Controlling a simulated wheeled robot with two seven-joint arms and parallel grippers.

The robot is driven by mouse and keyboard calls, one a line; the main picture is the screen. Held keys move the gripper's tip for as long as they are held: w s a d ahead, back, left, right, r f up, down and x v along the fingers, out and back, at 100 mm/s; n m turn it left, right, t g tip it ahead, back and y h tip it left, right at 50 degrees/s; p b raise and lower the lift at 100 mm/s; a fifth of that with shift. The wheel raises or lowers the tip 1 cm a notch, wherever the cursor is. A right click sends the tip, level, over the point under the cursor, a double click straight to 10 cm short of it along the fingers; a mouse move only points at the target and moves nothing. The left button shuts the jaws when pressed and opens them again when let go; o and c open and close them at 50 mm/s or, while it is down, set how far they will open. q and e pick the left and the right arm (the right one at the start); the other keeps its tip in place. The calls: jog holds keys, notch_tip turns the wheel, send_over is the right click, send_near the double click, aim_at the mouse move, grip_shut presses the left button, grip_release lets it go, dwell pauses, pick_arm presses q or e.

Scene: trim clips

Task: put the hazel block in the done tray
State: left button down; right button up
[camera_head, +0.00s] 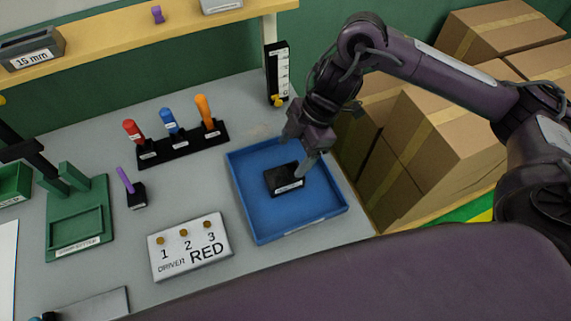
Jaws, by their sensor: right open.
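A blue tray (258,226) lies right of centre on the grey bench; the label on its front rim is too small to read. A black block (284,180) with a pale label strip lies flat inside it, near the middle. I cannot read that label, and no block is plainly hazel in colour. My right gripper (304,157) points down over the back right part of the tray, just above and beside the black block. It is open, and I see nothing held in it. My left gripper is not in view.
A rack (183,145) of red, blue and orange-handled drivers stands behind left of the tray. A white "DRIVER RED" board (189,247) lies in front left. A green fixture (79,222) and a purple-handled piece (132,189) stand further left. Cardboard boxes (440,135) fill the right.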

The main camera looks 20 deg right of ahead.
jog(key=shift+p+v, duration=0.3)
jog(key=shift+v, duration=1.5)
